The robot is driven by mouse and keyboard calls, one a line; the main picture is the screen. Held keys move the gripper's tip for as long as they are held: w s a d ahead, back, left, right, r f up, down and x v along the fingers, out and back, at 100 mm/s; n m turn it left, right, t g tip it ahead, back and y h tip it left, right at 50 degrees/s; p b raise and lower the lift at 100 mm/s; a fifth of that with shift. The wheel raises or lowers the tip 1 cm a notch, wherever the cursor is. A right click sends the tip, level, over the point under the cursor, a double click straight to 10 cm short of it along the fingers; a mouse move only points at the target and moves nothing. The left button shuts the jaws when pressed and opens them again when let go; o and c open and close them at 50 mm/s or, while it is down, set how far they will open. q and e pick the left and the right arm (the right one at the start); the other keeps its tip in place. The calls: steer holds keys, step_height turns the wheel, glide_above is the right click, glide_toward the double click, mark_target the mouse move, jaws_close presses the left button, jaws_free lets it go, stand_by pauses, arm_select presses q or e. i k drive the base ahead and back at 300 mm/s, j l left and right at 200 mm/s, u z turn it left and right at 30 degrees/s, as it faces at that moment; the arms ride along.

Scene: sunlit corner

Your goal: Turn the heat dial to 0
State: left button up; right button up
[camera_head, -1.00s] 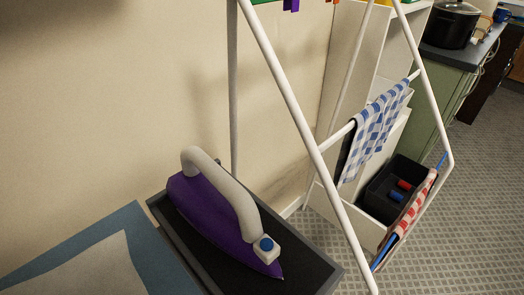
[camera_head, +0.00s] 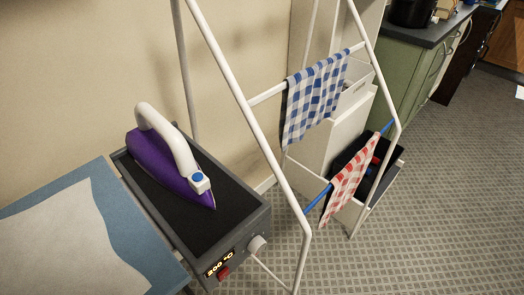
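A purple iron (camera_head: 160,160) with a white handle and a blue button stands on the black top of the box (camera_head: 213,226). Neither of my grippers is in view.
A blue-edged ironing surface (camera_head: 128,220) with a pale cloth adjoins the box on the left. A white drying rack (camera_head: 243,105) with blue-checked (camera_head: 315,90) and red-checked cloths (camera_head: 349,185) stands close on the right. Tiled floor (camera_head: 420,230) is open at the lower right.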

mark_target(257, 245)
steer(key=i+l+u, duration=0.2)
steer(key=l+u, duration=0.25)
steer(key=i+l+u, duration=0.1)
steer(key=l+u, duration=1.15)
steer(key=l, duration=0.25)
steer(key=k+l+u, duration=0.2)
steer(key=l+u, duration=0.25)
